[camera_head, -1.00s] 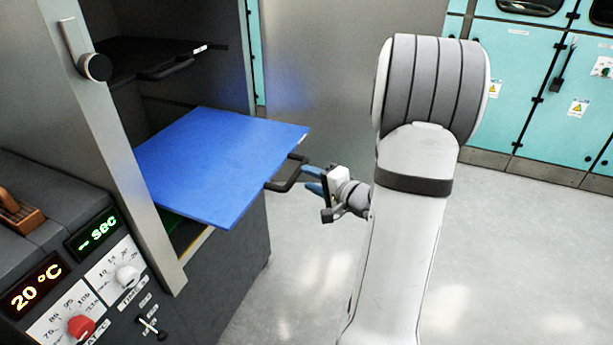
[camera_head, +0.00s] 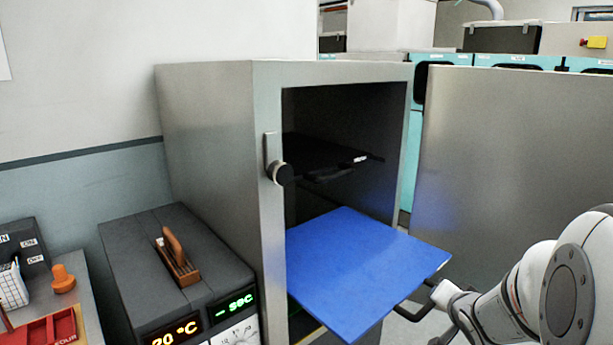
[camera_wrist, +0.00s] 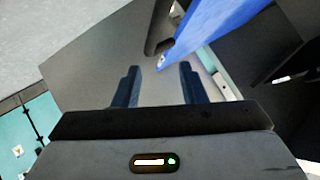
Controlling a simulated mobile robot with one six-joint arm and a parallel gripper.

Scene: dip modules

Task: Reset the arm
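My gripper (camera_wrist: 156,88) shows in the wrist view with its two dark blue fingers apart and nothing between them. In the head view my arm is at the lower right, and its wrist end is close to the handle of the pulled-out blue tray (camera_head: 360,265). The fingertips are hard to make out there. In the wrist view the blue tray (camera_wrist: 215,25) and its dark handle (camera_wrist: 160,30) lie beyond the fingertips, apart from them.
The metal cabinet (camera_head: 215,130) stands open, with a dark shelf (camera_head: 325,158) above the blue tray. Its open door (camera_head: 510,170) is behind my arm at the right. A control box (camera_head: 170,265) with lit displays stands at the left. Grey floor is clear in the wrist view (camera_wrist: 50,35).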

